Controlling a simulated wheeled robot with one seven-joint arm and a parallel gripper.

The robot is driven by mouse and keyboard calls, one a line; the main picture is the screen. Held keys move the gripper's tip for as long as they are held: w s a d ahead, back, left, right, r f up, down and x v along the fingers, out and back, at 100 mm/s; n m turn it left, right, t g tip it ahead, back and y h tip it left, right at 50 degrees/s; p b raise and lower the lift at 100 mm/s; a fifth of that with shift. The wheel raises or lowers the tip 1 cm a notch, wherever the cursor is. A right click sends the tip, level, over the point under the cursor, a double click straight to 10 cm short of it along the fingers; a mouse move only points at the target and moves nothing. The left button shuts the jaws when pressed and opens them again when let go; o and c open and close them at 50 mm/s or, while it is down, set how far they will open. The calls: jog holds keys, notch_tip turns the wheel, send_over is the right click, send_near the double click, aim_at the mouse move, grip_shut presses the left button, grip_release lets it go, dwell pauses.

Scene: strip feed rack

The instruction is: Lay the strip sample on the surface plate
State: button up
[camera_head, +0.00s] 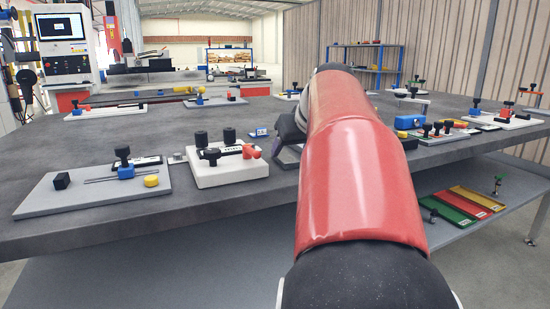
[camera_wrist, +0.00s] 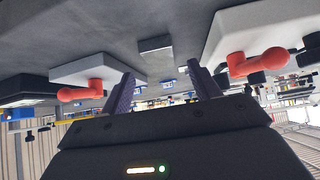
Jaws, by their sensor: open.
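A thin dark strip (camera_head: 103,180) lies on a grey board (camera_head: 60,203) at the left of the bench, by a blue clamp block (camera_head: 125,172) with a black knob. I cannot tell for sure that it is the strip sample. A small grey plate (camera_head: 178,158) lies between that board and a white block. I cannot tell whether it is the surface plate. My gripper (camera_wrist: 160,86) is open in the wrist view, with nothing between its two purple fingers. A small grey block (camera_wrist: 155,45) shows beyond the fingertips. In the head view my red arm hides most of the gripper.
A white block (camera_head: 230,173) with black and red knobs stands left of my arm. Other fixtures, including a blue box (camera_head: 409,121), stand right of it and along the back. Coloured trays (camera_head: 470,198) lie on the lower shelf. The bench front is clear at left.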

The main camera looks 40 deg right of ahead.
aim_at(285, 156)
jog(key=shift+x, duration=2)
jog(key=shift+w+r, duration=0.1)
jog(key=shift+r, duration=0.1)
grip_shut()
